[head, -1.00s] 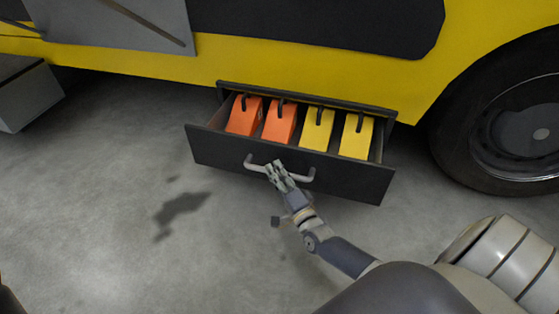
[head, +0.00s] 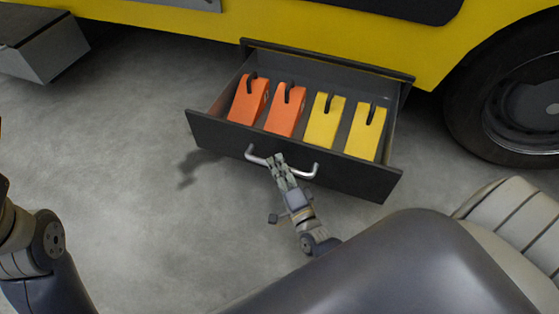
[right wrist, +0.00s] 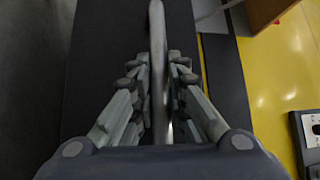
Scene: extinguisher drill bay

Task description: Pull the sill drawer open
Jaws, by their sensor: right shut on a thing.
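The sill drawer (head: 220,134) is a dark grey box low on the yellow vehicle and stands well open. Its silver bar handle (head: 313,170) is on the front panel. My right gripper (head: 276,160) is shut on the handle, left of its middle. In the right wrist view the handle (right wrist: 157,50) runs between the two fingers of my right gripper (right wrist: 159,85).
The yellow vehicle (head: 330,28) rises behind the drawer. A black wheel (head: 500,120) stands to the right, and a grey step box (head: 45,50) is at the upper left. The concrete floor (head: 150,120) left of the drawer is clear.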

